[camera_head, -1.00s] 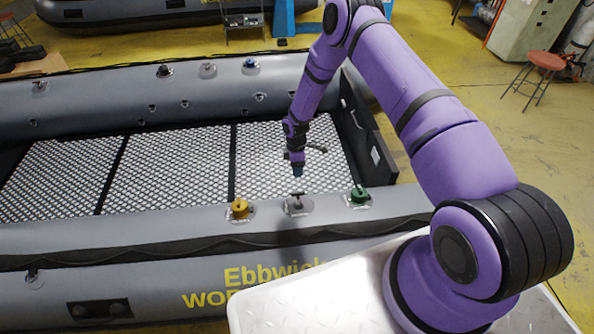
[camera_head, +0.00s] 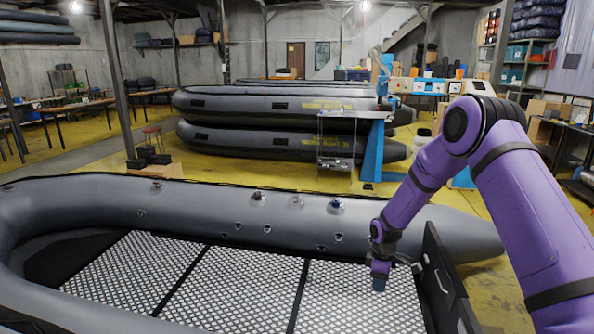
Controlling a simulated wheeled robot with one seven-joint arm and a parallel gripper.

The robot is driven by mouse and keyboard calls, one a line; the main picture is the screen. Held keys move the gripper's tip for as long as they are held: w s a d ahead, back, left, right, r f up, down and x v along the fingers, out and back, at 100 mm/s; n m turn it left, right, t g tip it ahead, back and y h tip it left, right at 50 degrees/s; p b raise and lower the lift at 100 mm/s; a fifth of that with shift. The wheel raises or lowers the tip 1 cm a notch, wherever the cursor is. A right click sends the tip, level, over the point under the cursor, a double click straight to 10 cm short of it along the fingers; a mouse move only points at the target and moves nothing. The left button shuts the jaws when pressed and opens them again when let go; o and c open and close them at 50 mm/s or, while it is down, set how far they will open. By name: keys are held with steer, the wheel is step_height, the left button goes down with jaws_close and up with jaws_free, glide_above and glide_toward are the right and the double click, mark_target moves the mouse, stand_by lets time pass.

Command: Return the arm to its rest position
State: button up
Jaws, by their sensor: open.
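My purple arm reaches in from the lower right in the head view, bent at an elbow near the upper right. My gripper (camera_head: 379,284) hangs at its end, pointing down over the right part of the boat's patterned floor (camera_head: 240,285). The jaws are small and dark at this distance, and nothing shows between them. The grey inflatable boat (camera_head: 90,205) lies below and around the gripper.
Valve fittings, one with a blue cap (camera_head: 336,203), sit on the boat's far tube. A dark transom board (camera_head: 440,275) stands right of my gripper. Behind are a blue stand (camera_head: 373,150), stacked boats (camera_head: 270,105) and a post (camera_head: 115,80). Yellow floor lies between.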

steer(key=s+d+r+m+t, duration=0.15)
steer(key=s+r, duration=0.25)
steer(key=r, duration=0.7)
steer(key=s+d+r+m, duration=0.15)
steer(key=s+r, duration=0.25)
steer(key=r, duration=0.7)
steer(key=s+r+m+t, duration=0.1)
steer(key=s+r+m, duration=0.25)
steer(key=r, duration=0.75)
steer(key=s+r+m+t, duration=0.1)
steer(key=s+r+m, duration=0.1)
steer(key=s, duration=0.7)
steer(key=s+d+r+m+t, duration=0.1)
steer(key=s+r, duration=0.4)
steer(key=s, duration=0.5)
steer(key=s+r+m+t, duration=0.1)
steer(key=s+r+m, duration=0.2)
steer(key=s, duration=0.7)
steer(key=shift+d+r+m+t, duration=0.25)
steer(key=shift+r+m+t, duration=0.1)
steer(key=shift+r, duration=0.4)
